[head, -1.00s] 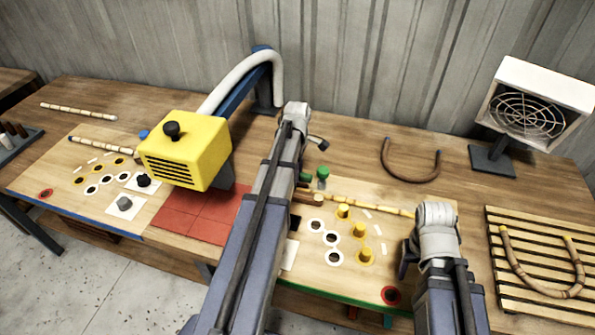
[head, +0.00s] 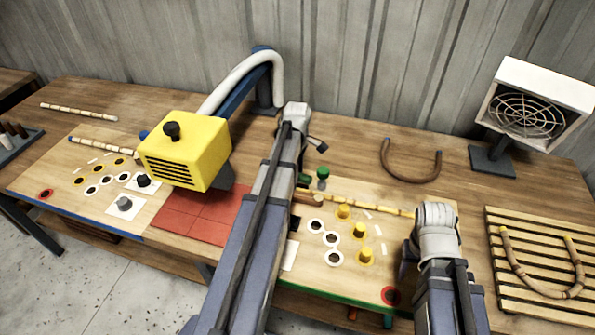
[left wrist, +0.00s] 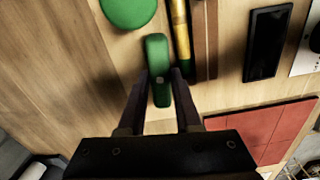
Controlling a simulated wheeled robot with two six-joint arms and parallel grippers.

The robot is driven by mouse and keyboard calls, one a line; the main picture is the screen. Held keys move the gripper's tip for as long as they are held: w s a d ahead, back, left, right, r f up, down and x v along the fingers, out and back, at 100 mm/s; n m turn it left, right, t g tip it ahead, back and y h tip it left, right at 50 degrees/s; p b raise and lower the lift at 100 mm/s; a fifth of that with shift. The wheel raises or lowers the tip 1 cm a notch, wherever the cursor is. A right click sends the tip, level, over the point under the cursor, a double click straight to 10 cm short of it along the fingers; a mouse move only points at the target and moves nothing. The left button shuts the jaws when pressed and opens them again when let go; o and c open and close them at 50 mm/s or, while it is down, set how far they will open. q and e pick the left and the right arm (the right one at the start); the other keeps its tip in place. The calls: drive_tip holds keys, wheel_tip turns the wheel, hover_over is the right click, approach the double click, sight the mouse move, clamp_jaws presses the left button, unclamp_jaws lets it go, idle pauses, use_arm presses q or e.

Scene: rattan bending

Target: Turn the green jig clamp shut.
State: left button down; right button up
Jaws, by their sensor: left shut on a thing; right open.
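The green jig clamp's bar (left wrist: 157,60) lies between my left gripper's fingers (left wrist: 162,88) in the left wrist view, and they are shut on it. A round green knob (left wrist: 128,10) is beside the bar; it also shows in the head view (head: 323,173). A rattan pole (left wrist: 181,35) runs close along the bar's right side; in the head view the pole (head: 370,205) lies across the right board, by yellow pegs (head: 364,255). My right gripper (head: 404,258) is open at the board's right edge.
A yellow box (head: 188,150) with a white hose stands left of my left arm, beside red tiles (head: 200,213). A bent rattan piece (head: 411,179) lies behind the board. A slatted rack (head: 520,285) and a fan heater (head: 527,110) stand at right.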

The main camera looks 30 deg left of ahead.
use_arm(q)
drive_tip(key=m, duration=1.2)
drive_tip(key=shift+m, duration=2.1)
drive_tip(key=c, duration=0.6)
unclamp_jaws()
drive_tip(key=shift+r, duration=0.15)
use_arm(e)
drive_tip(key=shift+r, duration=0.15)
